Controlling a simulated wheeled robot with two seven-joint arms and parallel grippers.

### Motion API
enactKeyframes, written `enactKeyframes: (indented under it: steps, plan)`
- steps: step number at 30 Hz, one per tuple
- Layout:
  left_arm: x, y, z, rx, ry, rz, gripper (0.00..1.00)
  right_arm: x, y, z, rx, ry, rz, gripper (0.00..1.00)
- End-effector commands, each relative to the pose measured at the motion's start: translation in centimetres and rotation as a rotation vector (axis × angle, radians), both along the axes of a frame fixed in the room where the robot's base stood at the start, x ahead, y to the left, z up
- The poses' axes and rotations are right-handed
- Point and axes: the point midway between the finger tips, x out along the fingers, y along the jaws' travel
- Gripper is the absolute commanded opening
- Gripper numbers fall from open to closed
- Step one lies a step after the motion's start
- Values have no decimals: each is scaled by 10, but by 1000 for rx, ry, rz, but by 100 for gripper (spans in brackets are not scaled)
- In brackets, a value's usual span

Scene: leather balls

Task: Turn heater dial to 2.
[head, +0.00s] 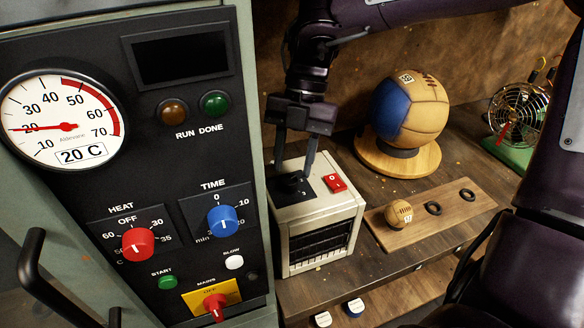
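The heater (318,222) is a small cream box with a dark front grille, standing on the wooden bench beside the large control cabinet. A small 3 shows near the dial; the pointer's setting is too small to read. My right gripper (295,168) points down just above the dial, its fingers apart, with the tips close to either side of it. I cannot tell whether they touch it. My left gripper is not in view.
The cabinet (160,165) with gauge and knobs stands close on the left. A blue and tan leather ball (425,115) sits on a round wooden stand (370,158). A board (460,198) holds a small ball (398,213) and two black rings. A fan (518,115) stands far right.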

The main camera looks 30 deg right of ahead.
Motion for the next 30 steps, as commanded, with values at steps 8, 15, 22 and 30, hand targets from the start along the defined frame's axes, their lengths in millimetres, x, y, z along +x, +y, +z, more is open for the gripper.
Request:
enactKeyframes:
  steps: [8, 15, 22, 30]
  plan:
    - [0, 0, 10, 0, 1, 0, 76, 10, -15, 44, -1, -2, -1, 37]
    - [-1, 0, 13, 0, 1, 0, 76, 12, -18, 52, 1, -1, 0, 37]
    - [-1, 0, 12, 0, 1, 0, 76, 12, -18, 51, 1, -1, 1, 37]
    - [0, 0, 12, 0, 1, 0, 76, 11, -18, 51, 1, -1, 1, 37]
